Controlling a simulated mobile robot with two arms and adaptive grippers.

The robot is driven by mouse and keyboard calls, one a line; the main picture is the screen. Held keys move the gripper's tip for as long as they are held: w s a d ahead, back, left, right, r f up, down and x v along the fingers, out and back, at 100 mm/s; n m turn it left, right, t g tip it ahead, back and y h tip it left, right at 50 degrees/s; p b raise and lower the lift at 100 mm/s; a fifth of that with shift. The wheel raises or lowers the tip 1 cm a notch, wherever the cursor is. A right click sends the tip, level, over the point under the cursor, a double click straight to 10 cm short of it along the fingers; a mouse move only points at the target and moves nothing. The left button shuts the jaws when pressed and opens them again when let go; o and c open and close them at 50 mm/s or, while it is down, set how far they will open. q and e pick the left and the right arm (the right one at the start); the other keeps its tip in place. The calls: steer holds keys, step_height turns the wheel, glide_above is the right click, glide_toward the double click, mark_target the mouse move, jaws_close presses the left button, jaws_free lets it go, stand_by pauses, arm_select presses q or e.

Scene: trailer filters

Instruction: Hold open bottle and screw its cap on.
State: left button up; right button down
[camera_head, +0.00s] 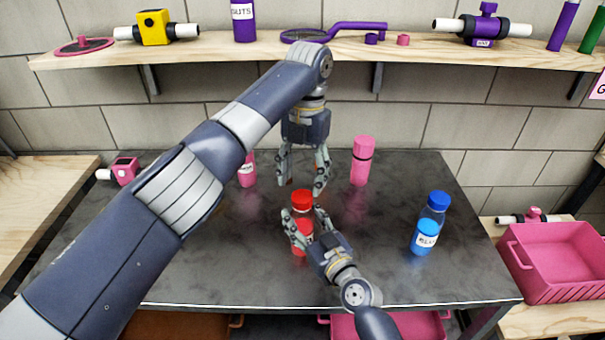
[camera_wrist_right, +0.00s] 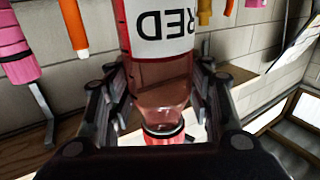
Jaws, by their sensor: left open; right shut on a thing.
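The red bottle (camera_head: 300,240) stands upright near the middle of the dark table, with a red cap (camera_head: 302,199) at its top. The right wrist view shows the bottle upside down with its RED label (camera_wrist_right: 165,22), its narrowing neck and the ribbed cap (camera_wrist_right: 164,134) at the neck; I cannot tell how tightly it sits. My right gripper (camera_head: 305,222) is shut around the bottle, a finger on each side (camera_wrist_right: 160,88). My left gripper (camera_head: 303,184) points down, open and empty, just above and behind the cap. Its fingers are spread.
A blue bottle (camera_head: 428,228) stands to the right. A pink bottle (camera_head: 361,162) stands behind right, another pink one (camera_head: 247,172) behind left, partly hidden by my left arm. A wooden shelf (camera_head: 230,50) runs above. A pink crate (camera_head: 555,262) is at right. The table's front right is clear.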

arm_select(q)
steer(key=n, duration=0.4)
steer(key=shift+r+n, duration=0.2)
steer(key=shift+n, duration=0.2)
steer(key=n, duration=0.3)
steer(key=shift+w+r, duration=0.1)
steer(key=shift+r, duration=0.05)
steer(key=n, duration=0.7)
steer(key=shift+r, duration=0.25)
steer(key=n, duration=0.6)
steer(key=shift+r+t, duration=0.25)
steer(key=shift+t, duration=0.05)
steer(key=n, duration=0.7)
steer(key=shift+r, duration=0.25)
steer(key=n, duration=0.3)
steer(key=shift+r+h, duration=0.1)
steer(key=shift+h, duration=0.2)
steer(key=n, duration=0.5)
steer(key=shift+r, duration=0.1)
steer(key=n, duration=0.5)
steer(key=shift+r+t, duration=0.15)
steer(key=shift+t, duration=0.15)
steer(key=n, duration=0.4)
steer(key=shift+s+r+n, duration=0.1)
steer(key=shift+s+n, duration=0.15)
steer(key=shift+n, duration=0.15)
